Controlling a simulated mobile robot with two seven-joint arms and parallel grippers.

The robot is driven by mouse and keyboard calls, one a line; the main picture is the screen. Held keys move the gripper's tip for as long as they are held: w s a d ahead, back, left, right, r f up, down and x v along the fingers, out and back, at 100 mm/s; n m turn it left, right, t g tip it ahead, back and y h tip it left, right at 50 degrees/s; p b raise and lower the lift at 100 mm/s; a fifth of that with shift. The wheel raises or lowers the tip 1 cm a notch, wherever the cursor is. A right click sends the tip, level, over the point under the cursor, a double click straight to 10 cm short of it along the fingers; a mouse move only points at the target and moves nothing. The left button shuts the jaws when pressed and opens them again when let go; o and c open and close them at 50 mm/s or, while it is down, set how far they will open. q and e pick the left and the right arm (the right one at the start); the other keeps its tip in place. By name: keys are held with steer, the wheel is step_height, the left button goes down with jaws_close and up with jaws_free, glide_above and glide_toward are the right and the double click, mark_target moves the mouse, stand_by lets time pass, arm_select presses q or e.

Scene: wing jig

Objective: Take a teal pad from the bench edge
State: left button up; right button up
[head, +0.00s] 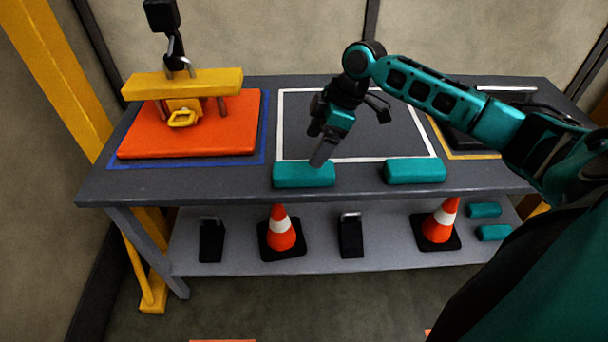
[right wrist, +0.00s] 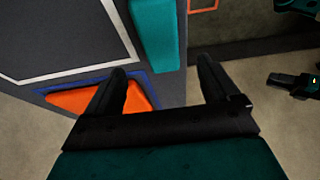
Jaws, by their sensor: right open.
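Two teal pads lie along the front edge of the bench top, a left one (head: 303,175) and a right one (head: 415,171). My right gripper (head: 318,162) points down over the left pad, its fingers overlapping the pad's back edge in the head view. In the right wrist view the gripper (right wrist: 162,66) is open, and a teal pad (right wrist: 156,32) shows between and beyond the line of its fingertips. Nothing is held. Whether a finger touches the pad cannot be told. My left gripper is not seen.
An orange panel (head: 230,135) under a yellow clamp bar (head: 185,84) is at the bench's left. A white outline marks the dark middle area. The lower shelf (head: 330,259) holds two traffic cones, black clamps and two more teal pads (head: 494,232).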

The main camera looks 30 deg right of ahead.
mark_target(304, 168)
steer(key=b+x, duration=0.1)
steer(key=x, duration=0.7)
steer(key=shift+f+b, duration=0.3)
steer(key=shift+f, duration=0.1)
steer(key=shift+c, duration=0.4)
steer(key=c, duration=1)
steer(key=shift+r, duration=0.1)
